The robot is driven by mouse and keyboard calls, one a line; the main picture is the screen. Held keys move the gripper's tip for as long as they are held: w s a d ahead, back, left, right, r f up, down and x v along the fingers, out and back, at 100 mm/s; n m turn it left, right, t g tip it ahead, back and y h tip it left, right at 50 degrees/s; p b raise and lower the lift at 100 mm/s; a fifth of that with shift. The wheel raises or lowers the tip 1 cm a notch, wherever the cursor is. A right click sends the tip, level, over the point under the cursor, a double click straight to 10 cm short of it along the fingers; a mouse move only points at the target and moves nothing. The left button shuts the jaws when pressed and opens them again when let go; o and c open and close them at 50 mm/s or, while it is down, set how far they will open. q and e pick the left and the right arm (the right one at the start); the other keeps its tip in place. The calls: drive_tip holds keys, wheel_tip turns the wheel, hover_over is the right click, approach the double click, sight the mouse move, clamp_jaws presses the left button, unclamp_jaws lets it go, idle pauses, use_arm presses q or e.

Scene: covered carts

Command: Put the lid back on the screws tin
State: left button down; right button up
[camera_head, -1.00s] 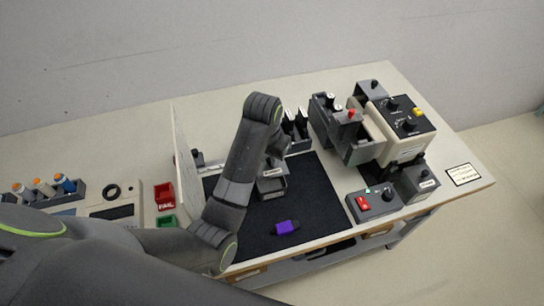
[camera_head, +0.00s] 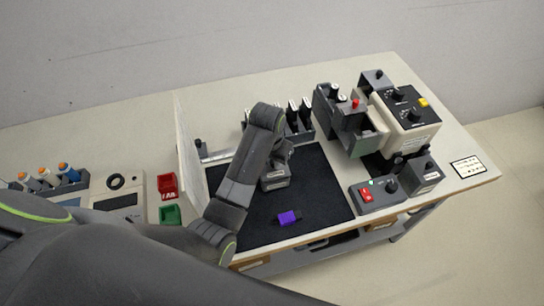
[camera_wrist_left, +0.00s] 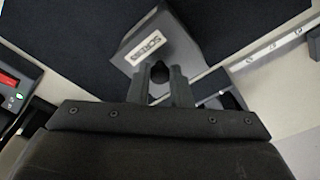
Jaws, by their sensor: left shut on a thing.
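The grey screws tin (camera_head: 275,183) stands on the black mat. Its white SCREWS label (camera_wrist_left: 147,44) shows in the left wrist view. My left gripper (camera_wrist_left: 160,82) points down over the tin and is shut on the dark knob (camera_wrist_left: 159,71) of the lid. In the head view the lid (camera_head: 274,174) is at the tin's top with no clear gap. Whether it sits fully flush I cannot tell, as my arm and fingers hide part of it. My right gripper is out of view.
A purple block (camera_head: 289,218) lies on the black mat (camera_head: 317,190). An upright pale panel (camera_head: 188,150) stands left of my forearm. Dark holders (camera_head: 300,122) stand behind the mat, with machines (camera_head: 408,122) and a switch box (camera_head: 377,196) at right. The mat's front right is clear.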

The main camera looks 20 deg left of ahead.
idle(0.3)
use_arm(q)
drive_tip(key=shift+p, duration=0.35)
idle(0.4)
drive_tip(key=shift+f, duration=0.2)
idle(1.4)
drive_tip(key=c, duration=1.2)
unclamp_jaws()
drive_tip(key=shift+c, duration=0.2)
drive_tip(key=shift+o, duration=0.4)
